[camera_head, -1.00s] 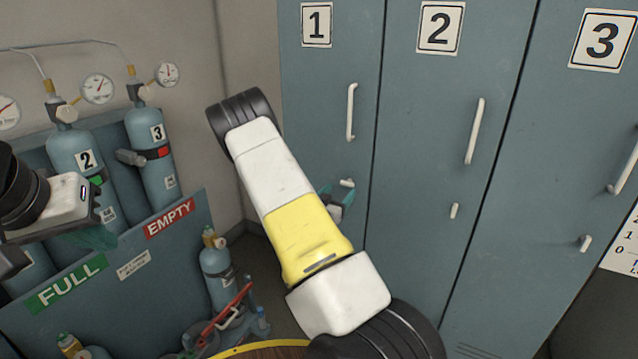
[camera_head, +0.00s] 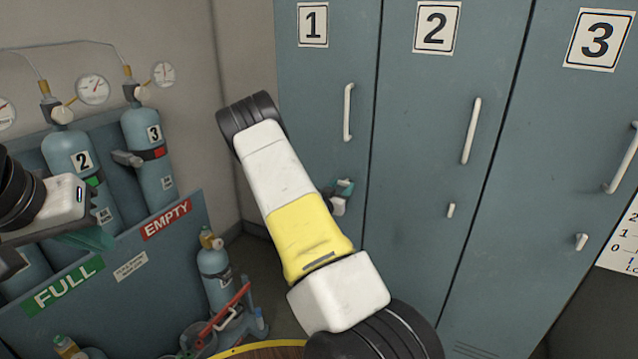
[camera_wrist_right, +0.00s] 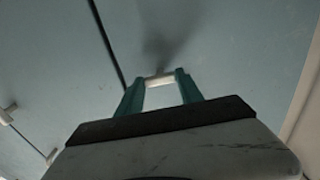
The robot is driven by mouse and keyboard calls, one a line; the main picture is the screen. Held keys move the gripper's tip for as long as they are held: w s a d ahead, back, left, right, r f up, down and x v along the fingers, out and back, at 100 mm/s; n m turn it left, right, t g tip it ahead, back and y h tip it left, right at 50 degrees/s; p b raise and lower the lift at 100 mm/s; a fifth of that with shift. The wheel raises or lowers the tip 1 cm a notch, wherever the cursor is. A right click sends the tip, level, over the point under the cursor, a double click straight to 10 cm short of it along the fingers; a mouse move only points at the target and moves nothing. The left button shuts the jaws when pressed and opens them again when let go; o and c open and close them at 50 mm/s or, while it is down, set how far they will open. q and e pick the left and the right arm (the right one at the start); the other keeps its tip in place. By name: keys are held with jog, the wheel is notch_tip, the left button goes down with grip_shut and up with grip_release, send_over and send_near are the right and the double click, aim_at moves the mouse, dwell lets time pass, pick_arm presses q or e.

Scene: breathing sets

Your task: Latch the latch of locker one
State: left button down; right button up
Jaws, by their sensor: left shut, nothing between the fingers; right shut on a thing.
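Locker one (camera_head: 325,95) is a blue-grey door with a "1" plate and a long white upright handle (camera_head: 347,112); it looks closed. My right gripper (camera_head: 345,187) is at the door below that handle, partly behind my own arm. In the right wrist view its teal fingers are shut on the small white latch (camera_wrist_right: 159,80) of locker one. In the head view the gripper mostly hides this latch, so its angle is hard to tell. My left gripper (camera_head: 90,238) is shut and empty at the far left, in front of the cylinder rack.
Locker two (camera_head: 425,130) and locker three (camera_head: 535,150) stand to the right, each with a handle and a small white latch. Blue cylinders (camera_head: 150,150) with gauges stand in a rack (camera_head: 120,265) at left. A cylinder with a red-handled tool (camera_head: 225,315) sits low in the middle.

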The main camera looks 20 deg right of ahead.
jog(key=shift+n, duration=0.5)
jog(key=n, duration=1.3)
jog(key=shift+n, duration=2.2)
jog(key=o, duration=1.4)
